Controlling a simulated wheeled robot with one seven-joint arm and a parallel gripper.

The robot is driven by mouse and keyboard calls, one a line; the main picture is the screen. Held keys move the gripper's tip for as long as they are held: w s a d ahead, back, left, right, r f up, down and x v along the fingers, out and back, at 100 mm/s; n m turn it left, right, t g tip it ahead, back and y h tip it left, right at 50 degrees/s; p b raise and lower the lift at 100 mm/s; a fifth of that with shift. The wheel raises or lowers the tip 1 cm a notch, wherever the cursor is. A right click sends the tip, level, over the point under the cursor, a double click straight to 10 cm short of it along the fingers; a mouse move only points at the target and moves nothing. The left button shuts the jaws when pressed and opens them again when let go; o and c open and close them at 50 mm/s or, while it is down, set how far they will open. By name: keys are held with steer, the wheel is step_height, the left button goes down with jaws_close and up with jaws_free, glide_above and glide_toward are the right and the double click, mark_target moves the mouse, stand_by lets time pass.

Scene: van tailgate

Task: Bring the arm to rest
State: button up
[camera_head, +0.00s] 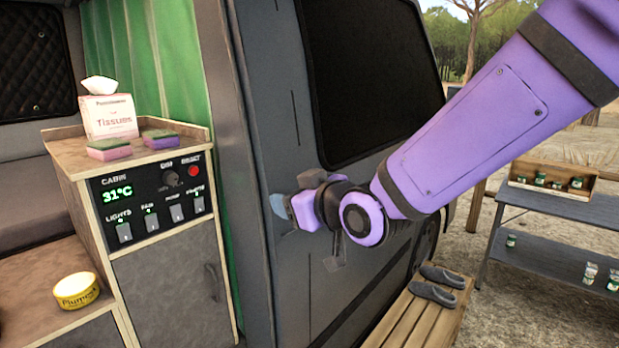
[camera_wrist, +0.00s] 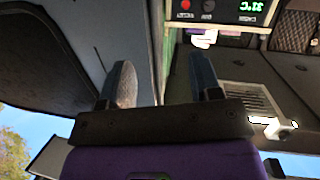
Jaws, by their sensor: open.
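My purple arm (camera_head: 480,125) reaches in from the upper right in the head view and bends at a round joint. My gripper (camera_head: 277,207) is at its end, pointing left, in front of the van's grey door edge. In the wrist view the two fingers of my gripper (camera_wrist: 163,88) stand apart with nothing between them. I cannot tell from these frames whether a finger touches the van body.
The control panel (camera_head: 155,198) sits on the cabinet left of my gripper. A tissue box (camera_head: 109,117) and two sponges stand on top. A yellow tin (camera_head: 76,291) is lower left. Slippers lie on a slatted bench (camera_head: 425,320). A shelf table (camera_head: 560,208) holds jars at right.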

steer(key=s+d+r+m+g+h, duration=0.1)
steer(key=s+d+m+h, duration=0.25)
steer(key=d, duration=0.65)
steer(key=s+d+r+m+g+h, duration=0.15)
steer(key=d+h, duration=0.25)
steer(key=d, duration=0.7)
steer(key=s+d+m+g+h, duration=0.1)
steer(key=s+d+m+g, duration=0.1)
steer(key=s+d, duration=0.3)
steer(key=s+d+m+g+h, duration=0.1)
steer(key=s+d+m+g, duration=0.1)
steer(key=s+d, duration=0.4)
steer(key=s, duration=0.5)
steer(key=shift+s+m, duration=0.2)
steer(key=shift+m, duration=0.2)
steer(key=shift+d, duration=0.1)
steer(key=shift+c, duration=0.5)
